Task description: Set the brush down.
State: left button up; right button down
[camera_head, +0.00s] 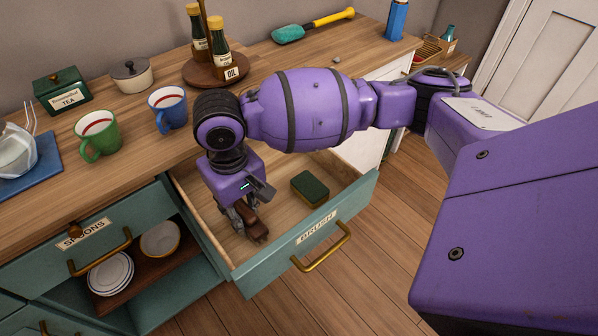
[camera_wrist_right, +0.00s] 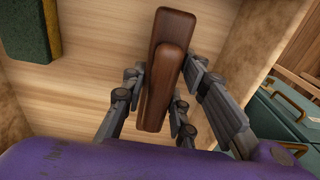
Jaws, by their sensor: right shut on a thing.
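A brown wooden brush (camera_head: 259,234) is inside the open drawer (camera_head: 318,229) labelled BRUSH. My right gripper (camera_head: 243,216) reaches down into the drawer and is shut on the brush. In the right wrist view, the brush (camera_wrist_right: 172,40) lies between the fingers of the right gripper (camera_wrist_right: 163,88), its wood rising towards the top of the picture. The drawer floor shows behind it; I cannot tell whether the brush touches it. Bristles are not visible. My left gripper is not in view.
A green and yellow sponge (camera_head: 310,188) lies in the drawer, right of the brush. Drawer floor between them is free.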

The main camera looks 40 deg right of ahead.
aim_at(240, 204)
jog(key=shift+f, duration=0.15)
jog(key=c, duration=1.4)
grip_release()
jog(key=shift+f, duration=0.1)
jog(key=shift+w, duration=0.1)
notch_tip(240, 204, up, 11)
jog(key=shift+r+p, duration=0.15)
jog(key=shift+p, duration=1.05)
jog(key=shift+r, duration=0.5)
